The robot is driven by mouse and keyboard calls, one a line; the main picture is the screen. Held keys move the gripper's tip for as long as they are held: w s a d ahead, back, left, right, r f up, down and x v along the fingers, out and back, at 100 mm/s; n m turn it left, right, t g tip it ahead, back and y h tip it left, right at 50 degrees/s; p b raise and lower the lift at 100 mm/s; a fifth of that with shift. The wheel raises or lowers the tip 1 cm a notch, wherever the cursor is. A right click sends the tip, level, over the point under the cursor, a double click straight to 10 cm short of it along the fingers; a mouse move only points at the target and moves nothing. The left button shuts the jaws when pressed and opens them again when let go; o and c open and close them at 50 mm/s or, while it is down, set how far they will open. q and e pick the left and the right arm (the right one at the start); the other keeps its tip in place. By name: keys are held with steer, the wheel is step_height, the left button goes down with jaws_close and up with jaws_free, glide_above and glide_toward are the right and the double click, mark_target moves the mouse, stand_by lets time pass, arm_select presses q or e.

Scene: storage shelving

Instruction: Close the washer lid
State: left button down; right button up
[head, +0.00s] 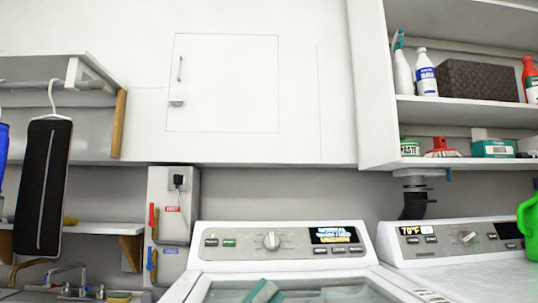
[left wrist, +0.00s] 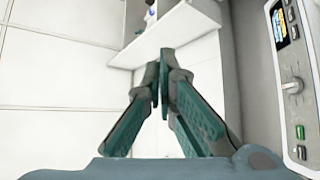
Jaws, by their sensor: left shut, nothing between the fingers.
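The washer (head: 208,268) stands at the bottom centre of the head view, with its control panel and round knob facing me. Its glass-windowed lid (head: 225,296) shows only in part at the bottom edge; I cannot tell if it is fully down. My left gripper (head: 264,290) shows as a teal piece at the lid's window; I cannot tell if it touches the lid. In the left wrist view my left gripper (left wrist: 162,60) has its teal fingers together and holds nothing. The washer's control panel (left wrist: 292,85) is at the right there. My right gripper is out of view.
A second machine (head: 450,262) stands to the right, with a green jug (head: 529,228) on it. Shelves (head: 455,107) with bottles and a dark basket (head: 478,80) hang above. A sink faucet (head: 70,275) is at lower left. White cabinets (head: 225,80) line the wall.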

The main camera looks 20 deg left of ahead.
arm_select(q)
steer(key=shift+s+d+f+b, duration=0.1)
steer(key=shift+s+f+b, duration=0.1)
steer(key=shift+f, duration=0.5)
steer(key=shift+s+a+f+b, duration=0.1)
steer(key=shift+f+b, duration=0.1)
steer(key=shift+f, duration=0.5)
steer(key=shift+s+d+f+b, duration=0.1)
steer(key=shift+s+f+b, duration=0.1)
steer(key=shift+f, duration=0.5)
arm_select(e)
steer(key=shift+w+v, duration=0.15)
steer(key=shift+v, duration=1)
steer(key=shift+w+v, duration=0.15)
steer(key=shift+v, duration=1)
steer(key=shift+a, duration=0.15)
